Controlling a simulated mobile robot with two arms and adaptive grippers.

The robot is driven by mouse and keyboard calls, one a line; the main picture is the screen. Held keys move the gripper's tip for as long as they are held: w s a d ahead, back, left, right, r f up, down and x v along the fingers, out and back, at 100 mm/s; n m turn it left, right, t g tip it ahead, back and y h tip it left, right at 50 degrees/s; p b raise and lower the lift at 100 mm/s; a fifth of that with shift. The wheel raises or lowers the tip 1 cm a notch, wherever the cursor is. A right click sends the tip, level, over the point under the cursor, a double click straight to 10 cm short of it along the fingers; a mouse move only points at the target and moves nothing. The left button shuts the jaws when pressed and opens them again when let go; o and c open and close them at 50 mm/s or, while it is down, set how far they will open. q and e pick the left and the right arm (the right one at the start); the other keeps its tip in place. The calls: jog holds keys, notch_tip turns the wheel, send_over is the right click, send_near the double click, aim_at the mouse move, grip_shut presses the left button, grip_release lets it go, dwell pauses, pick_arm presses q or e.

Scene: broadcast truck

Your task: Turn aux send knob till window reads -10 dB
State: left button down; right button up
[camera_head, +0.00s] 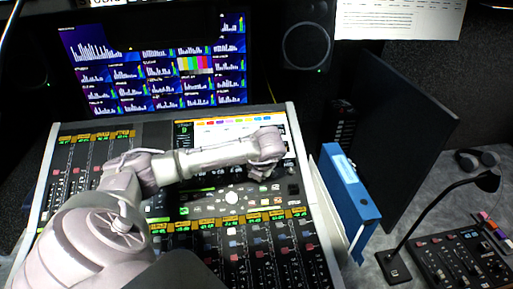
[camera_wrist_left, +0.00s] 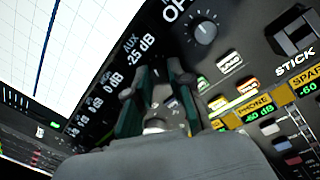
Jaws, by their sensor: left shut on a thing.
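My left gripper (camera_wrist_left: 160,78) is over the mixing console, its two dark green fingers shut on a knob between them. The knob is the aux send knob, going by the AUX label beside it; the fingers hide most of it. The aux window (camera_wrist_left: 140,53) at its upper left appears to read -25 dB; the sign is hard to make out. In the head view, my left arm reaches across the console and its gripper (camera_head: 268,150) is at the right side, by the console screen's lower edge. The right gripper is not in view.
A larger grey knob (camera_wrist_left: 203,30) and lit buttons (camera_wrist_left: 229,62) sit close to the fingers' right. Fader rows (camera_head: 262,250) fill the console's front. A blue binder (camera_head: 350,188), a gooseneck microphone (camera_head: 487,181) and a small control panel (camera_head: 458,262) stand to the right.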

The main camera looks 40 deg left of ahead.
pick_arm(q)
jog(key=m+b, duration=0.3)
jog(key=m, duration=0.1)
jog(key=shift+f+b, duration=0.15)
jog(key=shift+b, duration=0.2)
jog(key=shift+m+t+b, duration=0.4)
jog(key=shift+m+b, duration=0.6)
jog(key=shift+m, duration=0.7)
jog(key=c, duration=1)
grip_release()
jog(key=shift+c, duration=0.2)
jog(key=v, duration=1.2)
